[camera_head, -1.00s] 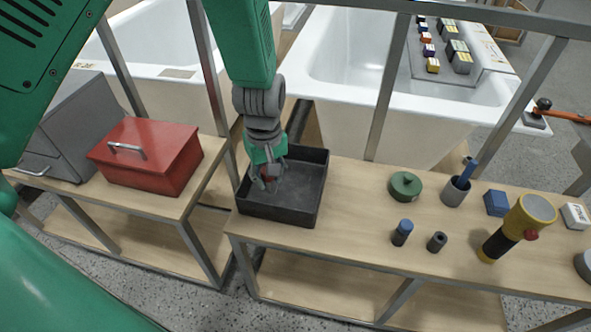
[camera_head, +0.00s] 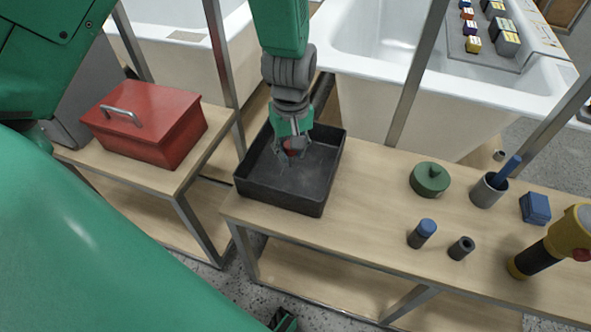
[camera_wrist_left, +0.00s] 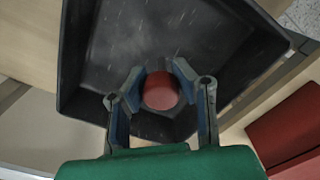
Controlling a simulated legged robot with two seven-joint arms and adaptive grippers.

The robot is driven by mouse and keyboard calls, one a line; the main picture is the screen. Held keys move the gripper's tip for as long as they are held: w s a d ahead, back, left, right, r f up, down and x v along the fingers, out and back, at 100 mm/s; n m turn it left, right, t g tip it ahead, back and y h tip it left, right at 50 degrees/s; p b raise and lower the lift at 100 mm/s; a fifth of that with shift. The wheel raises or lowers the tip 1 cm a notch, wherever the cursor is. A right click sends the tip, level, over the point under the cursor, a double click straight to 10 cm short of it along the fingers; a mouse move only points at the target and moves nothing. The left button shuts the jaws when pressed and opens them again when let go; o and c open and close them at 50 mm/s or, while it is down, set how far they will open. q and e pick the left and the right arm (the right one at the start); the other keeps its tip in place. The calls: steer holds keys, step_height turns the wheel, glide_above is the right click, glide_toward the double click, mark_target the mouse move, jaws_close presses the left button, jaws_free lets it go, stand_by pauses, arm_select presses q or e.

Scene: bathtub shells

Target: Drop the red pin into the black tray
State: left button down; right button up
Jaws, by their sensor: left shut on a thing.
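The red pin (camera_head: 293,146) is held by my left gripper (camera_head: 287,158), above the black tray (camera_head: 285,199). In the left wrist view its round red end (camera_wrist_left: 161,90) sits between the two fingers, with the tray (camera_wrist_left: 95,40) behind it. My left gripper is shut on the pin and points down over the tray. Only the red end of the pin shows clearly; the fingers hide part of it.
A red toolbox (camera_head: 150,125) stands left of the tray. On the bench to the right are a green round part (camera_head: 430,180), a blue-topped cylinder (camera_head: 422,234), a small dark cylinder (camera_head: 461,248), a grey cup (camera_head: 489,190) and a yellow-black flashlight (camera_head: 550,245). White bathtubs stand behind.

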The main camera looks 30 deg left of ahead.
arm_select(q)
steer(key=shift+f+b, duration=0.3)
steer(key=shift+f, duration=0.15)
steer(key=c, duration=1.3)
jaws_free()
steer(key=shift+o, duration=0.2)
step_height(320, 180, up, 12)
